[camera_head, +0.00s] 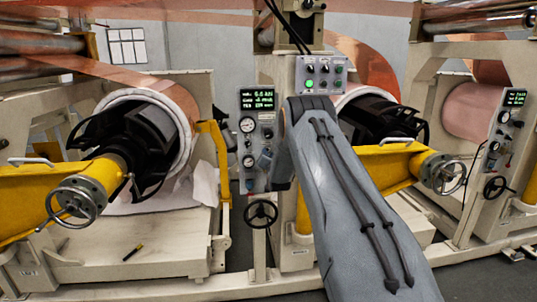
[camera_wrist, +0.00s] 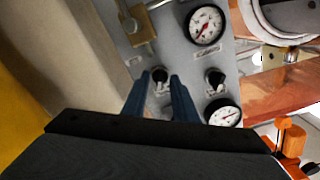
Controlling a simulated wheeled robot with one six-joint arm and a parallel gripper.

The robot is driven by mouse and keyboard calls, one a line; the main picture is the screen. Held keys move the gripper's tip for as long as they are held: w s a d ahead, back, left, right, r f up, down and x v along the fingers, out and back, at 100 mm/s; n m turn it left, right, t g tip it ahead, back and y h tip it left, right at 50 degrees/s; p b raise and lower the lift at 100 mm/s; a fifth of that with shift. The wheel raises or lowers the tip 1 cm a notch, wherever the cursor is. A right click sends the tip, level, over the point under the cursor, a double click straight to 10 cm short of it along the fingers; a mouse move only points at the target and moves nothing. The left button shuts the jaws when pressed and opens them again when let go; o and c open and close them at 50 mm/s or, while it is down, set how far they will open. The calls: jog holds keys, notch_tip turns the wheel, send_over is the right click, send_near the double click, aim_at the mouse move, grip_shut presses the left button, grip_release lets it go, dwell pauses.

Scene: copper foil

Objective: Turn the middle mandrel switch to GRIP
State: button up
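A grey control panel (camera_head: 258,178) with a green display, gauges and knobs stands at the centre. In the wrist view the panel face (camera_wrist: 160,45) shows at an angle. A black switch knob (camera_wrist: 160,73) sits between and just beyond the blue fingertips of my gripper (camera_wrist: 159,84). The fingers are apart with nothing clamped between them; whether they touch the knob I cannot tell. A second black knob (camera_wrist: 213,77) is to the right of the fingers. The labels are too small and blurred to read, so the switch positions are unclear. In the head view my gripper (camera_head: 265,160) shows small beside the panel.
One pressure gauge (camera_wrist: 205,25) is above the second knob, another (camera_wrist: 223,113) below it. A brass-coloured fitting (camera_wrist: 138,24) is at the upper left. A button box (camera_head: 321,75) with a green lamp is above. A black handwheel (camera_head: 261,213) is below the panel. Yellow arms flank it.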

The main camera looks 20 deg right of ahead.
jog(key=shift+w+d, duration=0.1)
jog(key=shift+w, duration=0.3)
grip_shut()
